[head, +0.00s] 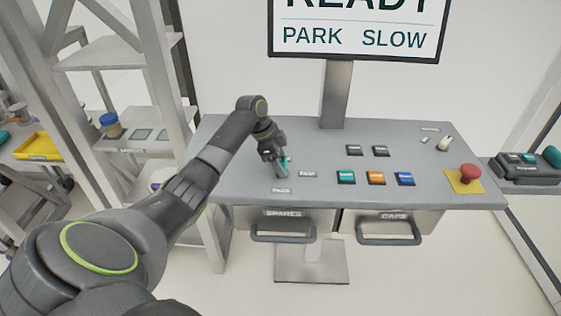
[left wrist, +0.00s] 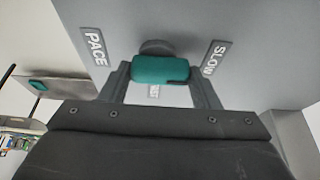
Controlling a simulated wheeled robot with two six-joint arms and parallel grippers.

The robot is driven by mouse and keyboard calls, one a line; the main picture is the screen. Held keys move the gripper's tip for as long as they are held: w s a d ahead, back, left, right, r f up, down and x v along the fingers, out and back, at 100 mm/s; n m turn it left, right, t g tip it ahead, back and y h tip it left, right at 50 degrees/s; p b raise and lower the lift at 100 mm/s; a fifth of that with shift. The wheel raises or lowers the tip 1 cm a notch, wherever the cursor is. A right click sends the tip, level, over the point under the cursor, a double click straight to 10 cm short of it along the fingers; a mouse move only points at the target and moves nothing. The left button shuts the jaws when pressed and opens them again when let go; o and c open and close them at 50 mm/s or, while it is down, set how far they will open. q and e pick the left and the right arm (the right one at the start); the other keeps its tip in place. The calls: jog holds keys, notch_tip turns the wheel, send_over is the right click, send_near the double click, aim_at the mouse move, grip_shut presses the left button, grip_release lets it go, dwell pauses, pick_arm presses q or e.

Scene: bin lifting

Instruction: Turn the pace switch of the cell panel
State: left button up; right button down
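The pace switch has a teal handle (left wrist: 160,69) on a grey round base, on the sloped grey panel (head: 225,160). Its handle also shows in the head view (head: 286,162), partly hidden by my gripper. My left gripper (head: 281,170) is down at the switch. In the left wrist view its fingers (left wrist: 160,82) lie against both ends of the handle, with no clear gap. A PACE label (left wrist: 95,47) is left of the switch and a SLOW label (left wrist: 214,58) is right of it. A FAST label (head: 307,174) is beside it. My right gripper is out of view.
The screen (head: 357,37) above reads READY, PARK and SLOW. Teal, orange and blue buttons (head: 376,178), dark buttons, a small light-coloured knob (head: 443,144) and a red stop button (head: 468,173) are farther right. Drawers (head: 283,225) hang below the panel. A shelf rack (head: 128,54) stands left.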

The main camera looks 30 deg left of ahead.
pick_arm(q)
jog(key=shift+c, duration=0.9)
jog(key=m+b, duration=0.1)
jog(key=m+g+b, duration=0.1)
jog(key=m, duration=0.1)
jog(key=m+g+b, duration=0.1)
jog(key=m+b, duration=0.1)
jog(key=shift+w+f+h, duration=0.1)
jog(key=shift+w+h, duration=0.15)
jog(key=shift+h, duration=0.15)
jog(key=shift+d+m+g+b, duration=0.1)
jog(key=shift+m+g+b, duration=0.2)
jog(key=shift+m+b, duration=0.5)
jog(key=shift+w+m+g, duration=0.1)
jog(key=shift+m+g, duration=0.3)
jog(key=shift+m, duration=0.7)
jog(key=shift+r+m+g, duration=0.25)
jog(key=shift+m+g, duration=0.05)
jog(key=shift+m, duration=0.5)
jog(key=m+g+y, duration=0.1)
jog(key=m, duration=0.2)
jog(key=shift+d+m+p, duration=0.15)
jog(key=shift+m+p, duration=0.25)
jog(key=shift+w+d+m+g+y, duration=0.1)
jog(key=shift+m+g+y, duration=0.5)
jog(key=shift+m, duration=1.2)
